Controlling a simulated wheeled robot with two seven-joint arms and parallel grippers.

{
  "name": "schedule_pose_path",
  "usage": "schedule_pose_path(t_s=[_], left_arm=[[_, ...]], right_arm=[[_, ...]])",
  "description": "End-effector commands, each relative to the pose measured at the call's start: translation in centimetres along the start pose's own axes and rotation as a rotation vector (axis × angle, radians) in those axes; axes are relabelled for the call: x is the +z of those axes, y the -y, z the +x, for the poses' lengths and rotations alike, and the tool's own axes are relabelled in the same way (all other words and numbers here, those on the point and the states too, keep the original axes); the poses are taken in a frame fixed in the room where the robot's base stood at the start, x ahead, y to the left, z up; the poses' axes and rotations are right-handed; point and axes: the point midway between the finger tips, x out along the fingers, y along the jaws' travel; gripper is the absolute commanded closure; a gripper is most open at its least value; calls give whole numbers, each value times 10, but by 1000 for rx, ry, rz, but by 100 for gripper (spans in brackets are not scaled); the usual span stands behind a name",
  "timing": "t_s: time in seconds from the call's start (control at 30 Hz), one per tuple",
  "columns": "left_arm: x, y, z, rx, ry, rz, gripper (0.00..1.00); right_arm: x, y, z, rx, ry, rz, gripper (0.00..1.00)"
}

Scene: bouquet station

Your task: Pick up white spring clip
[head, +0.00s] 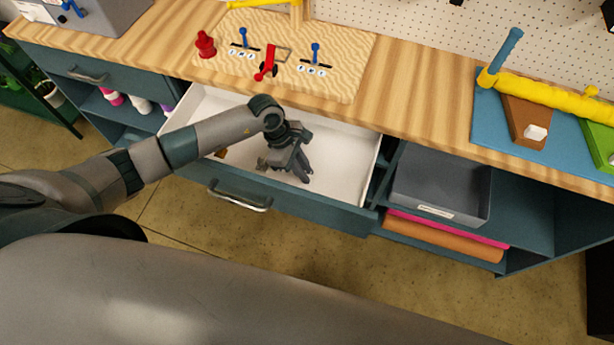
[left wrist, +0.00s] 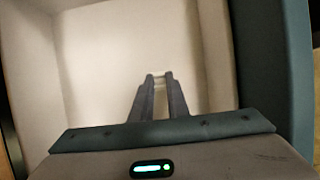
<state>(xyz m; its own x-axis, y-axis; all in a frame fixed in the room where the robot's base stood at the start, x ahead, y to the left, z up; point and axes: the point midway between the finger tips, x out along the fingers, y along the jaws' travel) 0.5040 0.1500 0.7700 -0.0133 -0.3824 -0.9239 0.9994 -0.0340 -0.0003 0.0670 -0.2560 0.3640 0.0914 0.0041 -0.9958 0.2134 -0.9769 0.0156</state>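My left gripper (head: 305,174) reaches down into the open white drawer (head: 340,150), its fingers pointing at the drawer floor. In the left wrist view its two dark fingers (left wrist: 159,77) stand close together with a narrow gap. A small pale piece (left wrist: 159,75) shows between the fingertips. It may be the white spring clip, but it blends with the pale drawer floor. I cannot tell whether the fingers press on it. No other clip stands out in the drawer. My right gripper is not in view.
The drawer walls stand close around my left gripper, with the wooden worktop (head: 410,95) behind. A small brown item (head: 221,153) lies at the drawer's left. A grey bin (head: 440,188) sits on the shelf to the right. A sand-coloured board (head: 330,45) holds red and blue pieces.

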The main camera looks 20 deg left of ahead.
Motion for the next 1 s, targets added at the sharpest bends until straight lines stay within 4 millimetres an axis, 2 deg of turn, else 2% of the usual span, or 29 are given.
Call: schedule_pose_path(t_s=[0.37, 0.53, 0.67, 1.0], left_arm=[[0, 0, -1, 1, 0, 0, 100], [3, -1, -9, 2, 0, 1, 100], [9, -1, -23, 4, 0, 3, 100], [30, -1, -73, 3, 0, 3, 100]], right_arm=[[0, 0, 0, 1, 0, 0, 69], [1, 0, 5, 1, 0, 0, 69], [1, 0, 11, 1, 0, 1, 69], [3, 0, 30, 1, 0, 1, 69]])
